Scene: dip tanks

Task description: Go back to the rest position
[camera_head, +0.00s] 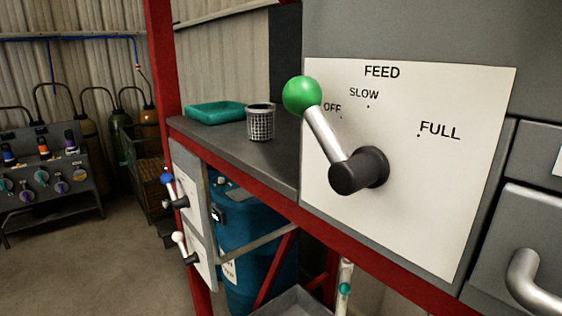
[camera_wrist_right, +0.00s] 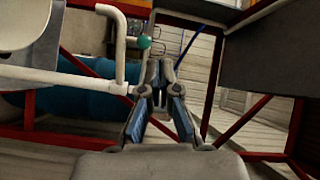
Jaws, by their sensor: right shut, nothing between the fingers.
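My right gripper (camera_wrist_right: 160,72) shows in the right wrist view, its fingers closed together with nothing between them. It is in front of the red frame and a pale pipe (camera_wrist_right: 121,45), and I see no clear contact. Neither gripper shows in the head view, and my left gripper is not in view. In the head view, a lever with a green knob (camera_head: 301,96) stands on the white FEED panel (camera_head: 430,195). It tilts up and left, with the knob beside the OFF label; the exact setting is hard to tell.
A teal tray (camera_head: 215,112) and a mesh basket (camera_head: 260,123) stand on the dark shelf (camera_head: 225,139). Below are a blue drum (camera_head: 240,240) and two small levers, blue-knobbed (camera_head: 167,179) and white-knobbed (camera_head: 178,237). A handle (camera_head: 530,285) juts out at right. Open floor (camera_head: 90,275) lies left.

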